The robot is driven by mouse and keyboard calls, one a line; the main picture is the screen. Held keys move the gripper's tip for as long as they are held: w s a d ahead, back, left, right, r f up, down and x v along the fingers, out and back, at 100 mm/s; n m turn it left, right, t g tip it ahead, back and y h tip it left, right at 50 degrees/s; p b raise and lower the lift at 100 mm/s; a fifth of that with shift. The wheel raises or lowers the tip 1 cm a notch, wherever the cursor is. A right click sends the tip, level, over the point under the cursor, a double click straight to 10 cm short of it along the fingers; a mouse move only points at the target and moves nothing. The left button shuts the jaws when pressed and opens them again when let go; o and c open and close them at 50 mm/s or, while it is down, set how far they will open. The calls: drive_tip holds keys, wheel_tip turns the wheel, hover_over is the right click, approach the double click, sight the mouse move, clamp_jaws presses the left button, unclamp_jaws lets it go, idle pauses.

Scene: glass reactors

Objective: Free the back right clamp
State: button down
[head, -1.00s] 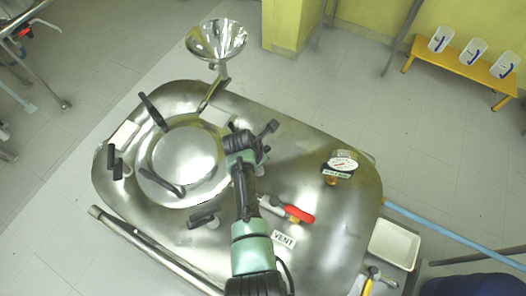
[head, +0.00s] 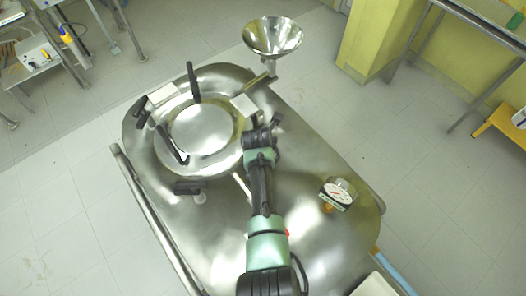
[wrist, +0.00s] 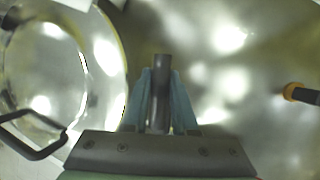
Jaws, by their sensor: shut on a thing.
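My gripper (head: 262,138) is at the right side of the round hatch lid (head: 201,128) on the steel reactor, at the back right clamp. In the wrist view its teal fingers (wrist: 160,100) are shut on the clamp's dark upright handle (wrist: 161,66). The rest of this clamp is hidden by my gripper and arm. The other clamps have black handles: one at the back (head: 193,82), one at the left (head: 141,112), and one at the front (head: 188,187). The lid's bent black handle (head: 172,146) also shows in the wrist view (wrist: 32,138).
A steel funnel (head: 272,38) rises behind the lid. A pressure gauge (head: 337,194) stands right of my arm. A red handle (head: 287,234) is mostly hidden by my arm. A steel rail (head: 150,215) runs along the left edge.

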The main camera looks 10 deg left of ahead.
idle(0.3)
drive_tip(key=c, duration=0.7)
unclamp_jaws()
drive_tip(key=v, duration=1.3)
